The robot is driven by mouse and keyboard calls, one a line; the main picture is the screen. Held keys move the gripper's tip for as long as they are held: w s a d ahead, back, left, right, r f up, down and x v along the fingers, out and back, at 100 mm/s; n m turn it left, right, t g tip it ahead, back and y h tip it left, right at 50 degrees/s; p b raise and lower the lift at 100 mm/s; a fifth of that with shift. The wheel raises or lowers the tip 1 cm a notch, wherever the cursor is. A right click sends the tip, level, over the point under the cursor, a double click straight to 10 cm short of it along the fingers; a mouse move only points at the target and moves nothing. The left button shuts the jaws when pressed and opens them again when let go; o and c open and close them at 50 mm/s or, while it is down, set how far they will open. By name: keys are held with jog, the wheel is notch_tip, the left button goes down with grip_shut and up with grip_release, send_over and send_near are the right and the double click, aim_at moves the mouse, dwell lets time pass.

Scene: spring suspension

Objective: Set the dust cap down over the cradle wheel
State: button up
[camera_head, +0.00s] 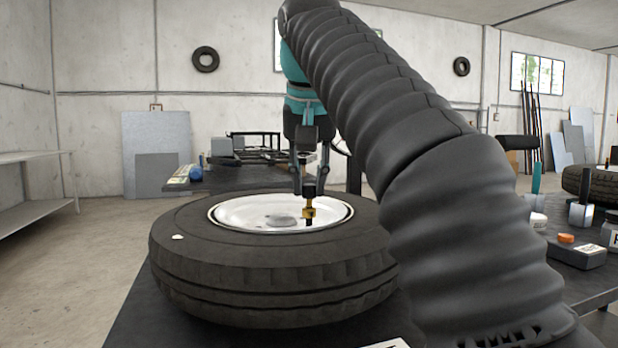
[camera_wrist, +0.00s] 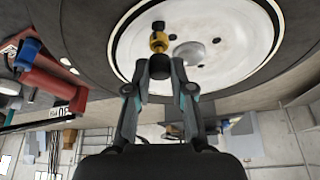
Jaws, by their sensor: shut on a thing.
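A big black tyre (camera_head: 270,275) lies flat on a dark table, with a white wheel disc (camera_head: 245,207) facing up; the disc also shows in the wrist view (camera_wrist: 250,25). A grey domed piece (camera_head: 284,221) sits near the disc's middle and also shows in the wrist view (camera_wrist: 189,54). My gripper (camera_head: 308,188) is shut on a small brass-and-black piece (camera_head: 309,212), which hangs over the disc. The wrist view shows my gripper (camera_wrist: 160,88) with the brass part (camera_wrist: 158,42) beyond its tips. I cannot tell which piece is the dust cap, or whether the held piece touches the disc.
A second table (camera_head: 235,180) behind holds a rack and small items. At right, a side bench holds an orange-topped box (camera_head: 577,255), bottles and metal blocks, with another tyre (camera_head: 597,187) beyond. A shelf (camera_head: 35,208) stands left. My arm hides much of the right side.

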jog(key=shift+f+b, duration=0.5)
jog(key=shift+f, duration=0.15)
jog(key=o, duration=0.9)
notch_tip(320, 180, up, 5)
jog(key=p, duration=0.5)
jog(key=shift+p, duration=0.4)
jog(key=shift+r, duration=1)
